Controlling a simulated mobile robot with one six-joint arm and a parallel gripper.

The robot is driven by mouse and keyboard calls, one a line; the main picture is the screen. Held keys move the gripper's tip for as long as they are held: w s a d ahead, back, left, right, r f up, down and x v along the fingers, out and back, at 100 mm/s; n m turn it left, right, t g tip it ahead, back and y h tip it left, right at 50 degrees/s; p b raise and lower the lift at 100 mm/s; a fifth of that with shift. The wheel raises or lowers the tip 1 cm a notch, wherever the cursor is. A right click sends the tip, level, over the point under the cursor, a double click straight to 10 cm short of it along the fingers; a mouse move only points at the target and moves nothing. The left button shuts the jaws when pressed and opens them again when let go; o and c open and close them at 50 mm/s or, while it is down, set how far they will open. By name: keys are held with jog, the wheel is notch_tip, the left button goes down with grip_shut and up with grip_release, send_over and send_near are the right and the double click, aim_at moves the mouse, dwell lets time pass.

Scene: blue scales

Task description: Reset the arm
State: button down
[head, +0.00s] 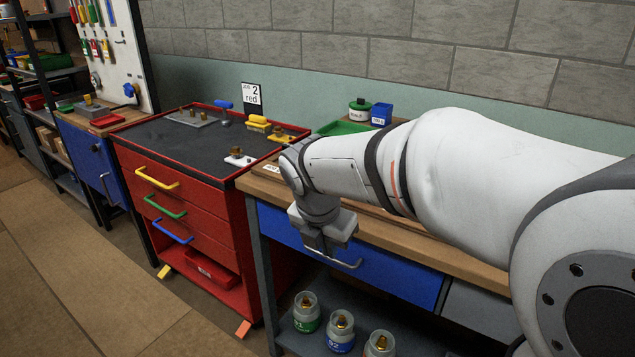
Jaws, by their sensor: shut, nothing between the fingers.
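My arm reaches in from the right side of the head view, large and white, and bends down at the wrist. My gripper (327,252) hangs pointing down in front of the workbench's blue drawer (390,277). It overlaps the drawer's handle in the picture, and I cannot tell whether they touch. The fingers are small here and look shut with nothing held. Part of the bench top is hidden behind my arm.
A red tool cabinet (190,240) with coloured drawer handles stands left of the workbench (440,255). Weights and a blue-handled tool lie on its top. Jars (341,330) stand on the shelf below. A green tray (345,128) is behind my arm. Floor at left is clear.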

jog(key=s+d+r+m+y+p, duration=0.1)
jog(key=s+d+r+m+p, duration=0.4)
jog(key=m, duration=0.9)
jog(key=s+d+r+m+y+p, duration=0.1)
jog(key=s+d+r+m+p, duration=0.3)
jog(key=s+m+p, duration=0.4)
jog(key=shift+s+d+r+m, duration=0.4)
jog(key=shift+s+d+m, duration=0.25)
jog(key=shift+m, duration=2.65)
jog(key=shift+s+a, duration=0.1)
